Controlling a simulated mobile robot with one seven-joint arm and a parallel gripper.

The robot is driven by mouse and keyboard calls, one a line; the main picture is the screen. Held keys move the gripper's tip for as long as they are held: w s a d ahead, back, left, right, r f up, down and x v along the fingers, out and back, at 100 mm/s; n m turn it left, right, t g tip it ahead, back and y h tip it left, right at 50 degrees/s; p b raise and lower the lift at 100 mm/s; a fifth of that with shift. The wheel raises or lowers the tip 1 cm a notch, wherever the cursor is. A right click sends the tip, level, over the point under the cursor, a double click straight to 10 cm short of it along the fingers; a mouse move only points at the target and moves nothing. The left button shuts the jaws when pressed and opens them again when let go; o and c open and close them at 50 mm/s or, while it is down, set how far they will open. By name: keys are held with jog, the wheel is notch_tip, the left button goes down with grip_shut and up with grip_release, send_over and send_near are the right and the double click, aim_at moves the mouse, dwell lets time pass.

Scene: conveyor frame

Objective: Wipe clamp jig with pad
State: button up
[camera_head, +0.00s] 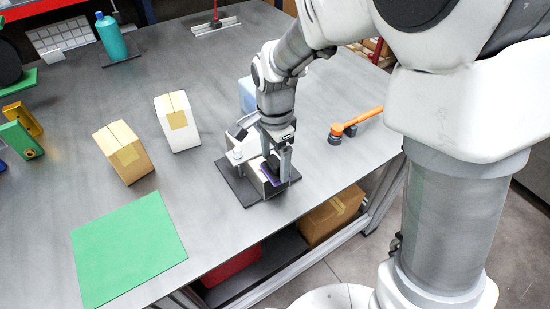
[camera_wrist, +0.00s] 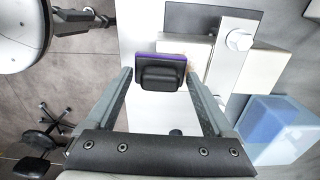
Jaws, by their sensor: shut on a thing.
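The clamp jig (camera_head: 241,187) sits near the front edge of the grey table, with a dark base plate, pale blocks and a round knob. In the wrist view its bar and knob (camera_wrist: 238,40) are at the upper right. My gripper (camera_head: 277,168) points down over the right part of the jig. It is shut on the pad, a black-handled block with a purple edge (camera_wrist: 160,57). The pad (camera_head: 267,178) is partly hidden by the fingers in the head view. It is over or on the jig's pale surface; I cannot tell whether it touches.
A white box (camera_head: 177,122) and a tan box (camera_head: 124,152) stand left of the jig. A blue bin (camera_head: 247,94) is behind my arm. An orange-handled tool (camera_head: 356,122) lies to the right. A green mat (camera_head: 128,245) covers the front left.

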jog(key=shift+w+a+f, duration=0.1)
jog(key=shift+w+a, duration=0.5)
jog(key=shift+w, duration=0.15)
jog(key=shift+w+a+f, duration=0.1)
jog(key=shift+w+a, duration=0.45)
jog(key=shift+w, duration=0.2)
jog(key=shift+w+a+r+p, duration=0.1)
jog(key=shift+w+a+p, duration=0.1)
jog(key=shift+p, duration=0.15)
jog(key=shift+c, duration=0.6)
jog(key=shift+w+a, duration=0.15)
jog(key=shift+w, duration=0.15)
jog(key=c, duration=0.5)
jog(key=shift+w+a, duration=0.3)
grip_shut()
jog(key=shift+w+d+r, duration=0.1)
jog(key=shift+d, duration=0.05)
jog(key=shift+s+d, duration=0.95)
jog(key=shift+d, duration=0.05)
jog(key=shift+s+d, duration=0.55)
jog(key=shift+s, duration=0.2)
jog(key=shift+s+d, duration=0.5)
jog(key=shift+s, duration=0.2)
